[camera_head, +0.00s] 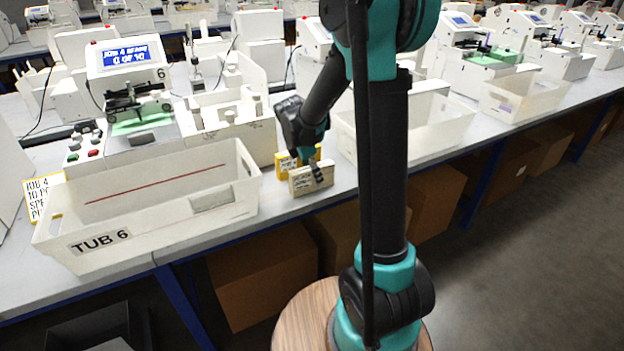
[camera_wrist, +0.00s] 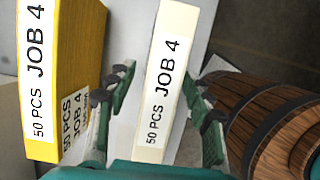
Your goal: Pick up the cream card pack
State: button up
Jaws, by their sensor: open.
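The cream card pack (camera_head: 304,182) stands on the table near its front edge, just in front of a yellow pack (camera_head: 285,164). In the wrist view the cream pack (camera_wrist: 165,85), labelled "50 PCS JOB 4", lies between the two green fingers of my gripper (camera_wrist: 160,110). The fingers are open, one on each side of the pack; whether they touch it I cannot tell. The yellow pack (camera_wrist: 62,60) stands close to the left finger and also reads "50 PCS JOB 4". In the head view my gripper (camera_head: 316,168) is over the cream pack and partly hides it.
A white tub labelled "TUB 6" (camera_head: 95,243) stands to the left of the packs. Another white tub (camera_head: 425,150) stands to the right. A white machine with a blue screen (camera_head: 128,58) stands behind the left tub. The table's front edge is close to the cream pack.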

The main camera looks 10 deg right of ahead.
jog(key=shift+x, duration=1.15)
grip_shut()
